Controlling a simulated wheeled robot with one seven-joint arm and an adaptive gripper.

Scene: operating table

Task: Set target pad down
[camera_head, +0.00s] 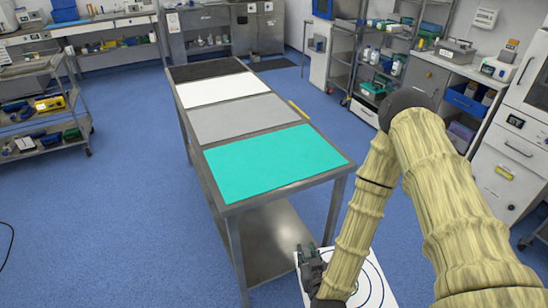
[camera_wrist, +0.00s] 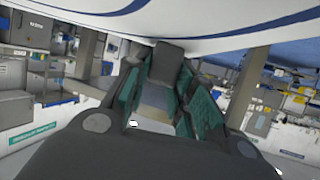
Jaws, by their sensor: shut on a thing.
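The target pad (camera_head: 372,284) is a white square board with dark rings, at the bottom of the head view and partly behind my arm. My gripper (camera_head: 306,258) is shut on the pad near its left edge. The pad is held in the air at the near right end of the operating table (camera_head: 281,190). In the wrist view the pad (camera_wrist: 225,24) spans the top as a white surface with a blue arc, next to my dark and green fingers (camera_wrist: 165,85). The exact contact is hard to make out.
The table top has black, white, grey and teal (camera_head: 270,160) sections, all clear. A cart (camera_head: 45,115) stands at left, with cabinets and shelves at right. Blue floor is free around the table.

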